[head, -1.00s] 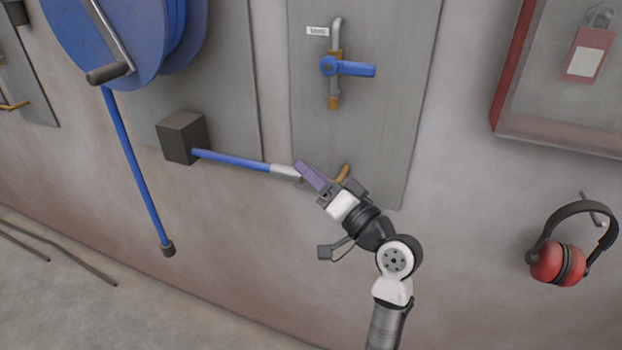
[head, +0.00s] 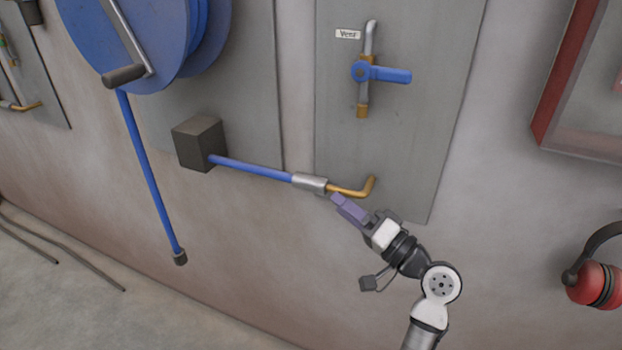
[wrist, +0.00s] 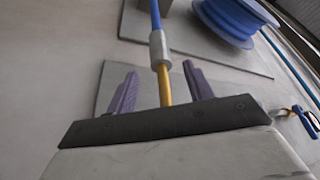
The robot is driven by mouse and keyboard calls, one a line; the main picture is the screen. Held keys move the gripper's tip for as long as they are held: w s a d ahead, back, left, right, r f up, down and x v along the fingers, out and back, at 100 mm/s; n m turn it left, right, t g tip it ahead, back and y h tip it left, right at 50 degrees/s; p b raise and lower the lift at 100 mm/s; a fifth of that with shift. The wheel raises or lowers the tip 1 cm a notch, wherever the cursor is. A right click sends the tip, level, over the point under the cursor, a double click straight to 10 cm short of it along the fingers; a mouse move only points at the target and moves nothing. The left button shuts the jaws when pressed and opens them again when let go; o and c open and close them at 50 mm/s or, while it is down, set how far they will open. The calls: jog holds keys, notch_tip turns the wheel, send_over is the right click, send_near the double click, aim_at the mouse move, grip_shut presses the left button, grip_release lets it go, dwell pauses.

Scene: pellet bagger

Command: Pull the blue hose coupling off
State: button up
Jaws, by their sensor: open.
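The hose coupling (head: 310,182) is a silver sleeve on the end of a blue hose (head: 256,170), and a brass elbow pipe (head: 356,190) comes out of its right side. My gripper (head: 340,203) is just below the coupling and the brass pipe in the head view. In the wrist view my gripper (wrist: 158,92) is open, its two purple fingers to either side of the brass pipe (wrist: 165,88). The coupling (wrist: 159,50) lies beyond the fingertips there, with the blue hose (wrist: 155,15) running on past it. The fingers are not closed on anything.
A dark block (head: 199,144) on the wall holds the hose's other end. A blue reel (head: 140,40) hangs at upper left. A vent valve with a blue handle (head: 390,74) is above the brass pipe. Red earmuffs (head: 597,284) hang at right. The wall below the hose is clear.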

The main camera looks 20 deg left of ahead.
aim_at(311, 183)
jog(key=p+x, duration=0.1)
jog(key=x, duration=0.8)
jog(key=shift+a+p, duration=0.15)
jog(key=shift+p, duration=0.25)
grip_shut()
